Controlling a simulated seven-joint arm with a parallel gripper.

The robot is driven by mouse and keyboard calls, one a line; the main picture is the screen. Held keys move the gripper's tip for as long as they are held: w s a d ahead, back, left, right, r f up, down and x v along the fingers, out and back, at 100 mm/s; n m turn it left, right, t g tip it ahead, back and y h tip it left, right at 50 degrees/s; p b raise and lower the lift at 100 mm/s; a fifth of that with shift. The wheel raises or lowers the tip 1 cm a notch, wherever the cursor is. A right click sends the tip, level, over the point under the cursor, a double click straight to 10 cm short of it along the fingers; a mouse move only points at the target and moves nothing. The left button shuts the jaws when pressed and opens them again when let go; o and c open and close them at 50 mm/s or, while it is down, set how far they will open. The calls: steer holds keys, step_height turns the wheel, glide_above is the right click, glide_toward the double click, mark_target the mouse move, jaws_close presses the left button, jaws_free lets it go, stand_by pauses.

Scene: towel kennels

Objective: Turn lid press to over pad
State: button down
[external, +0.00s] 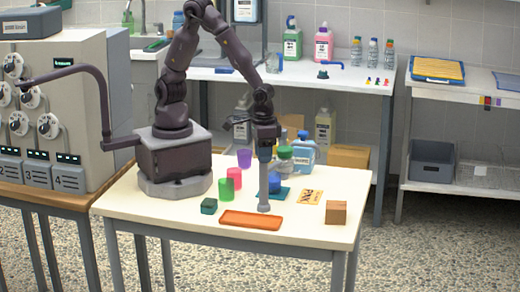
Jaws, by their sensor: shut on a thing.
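My gripper (264,146) points down over the white table and is shut on the top of an upright grey-blue rod (264,175). The rod has a wider grey foot (264,207) at or near the table top, just behind the orange tray. I cannot tell whether this rod is the lid press. A flat teal pad (283,195) lies right beside the rod. A rounded blue thing (275,183) sits on or above the pad, partly hidden by the rod.
The orange tray (250,220) lies at the front. A dark green block (209,206), green cup (226,190), pink cup (235,178) and purple cup (244,158) stand left. Bottles (303,155) stand behind. A label card (310,197) and brown box (336,212) are right.

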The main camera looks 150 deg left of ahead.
steer(key=shift+n, duration=1.7)
steer(key=c, duration=0.8)
jaws_free()
step_height(320, 180, up, 13)
steer(key=shift+w+r, duration=0.1)
